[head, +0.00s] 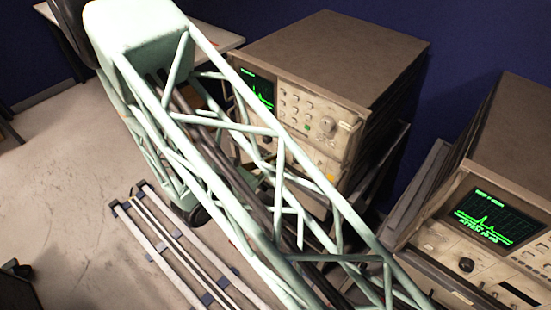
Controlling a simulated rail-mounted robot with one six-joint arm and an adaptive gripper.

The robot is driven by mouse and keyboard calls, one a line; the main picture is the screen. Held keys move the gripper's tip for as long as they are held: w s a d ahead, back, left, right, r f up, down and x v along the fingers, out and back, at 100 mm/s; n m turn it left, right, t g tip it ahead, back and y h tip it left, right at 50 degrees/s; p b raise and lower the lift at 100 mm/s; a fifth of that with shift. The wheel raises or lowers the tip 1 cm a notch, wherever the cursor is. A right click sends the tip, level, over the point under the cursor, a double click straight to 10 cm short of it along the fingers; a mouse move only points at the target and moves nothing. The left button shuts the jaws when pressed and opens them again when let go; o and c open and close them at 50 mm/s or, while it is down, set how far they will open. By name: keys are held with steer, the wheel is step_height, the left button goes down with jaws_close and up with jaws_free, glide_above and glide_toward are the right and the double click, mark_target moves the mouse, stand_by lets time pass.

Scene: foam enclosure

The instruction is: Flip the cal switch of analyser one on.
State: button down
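Two beige analysers with green traces on dark screens are in the head view. One analyser (330,62) stands at the upper middle, its lower front partly hidden behind my pale green lattice arm. The other analyser (518,135) stands at the right, cut off by the picture edge. I cannot tell which is analyser one. Knobs and buttons show on both front panels, but I cannot make out a cal switch or its position. My arm runs from the upper left to the bottom right, in front of the analysers. My gripper is not visible.
A light-topped table (212,38) stands behind my arm at the upper left. Dark blue walls (478,30) close off the back. The grey floor (65,165) at the left is mostly bare. A dark object (15,285) is cut off at the lower left edge.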

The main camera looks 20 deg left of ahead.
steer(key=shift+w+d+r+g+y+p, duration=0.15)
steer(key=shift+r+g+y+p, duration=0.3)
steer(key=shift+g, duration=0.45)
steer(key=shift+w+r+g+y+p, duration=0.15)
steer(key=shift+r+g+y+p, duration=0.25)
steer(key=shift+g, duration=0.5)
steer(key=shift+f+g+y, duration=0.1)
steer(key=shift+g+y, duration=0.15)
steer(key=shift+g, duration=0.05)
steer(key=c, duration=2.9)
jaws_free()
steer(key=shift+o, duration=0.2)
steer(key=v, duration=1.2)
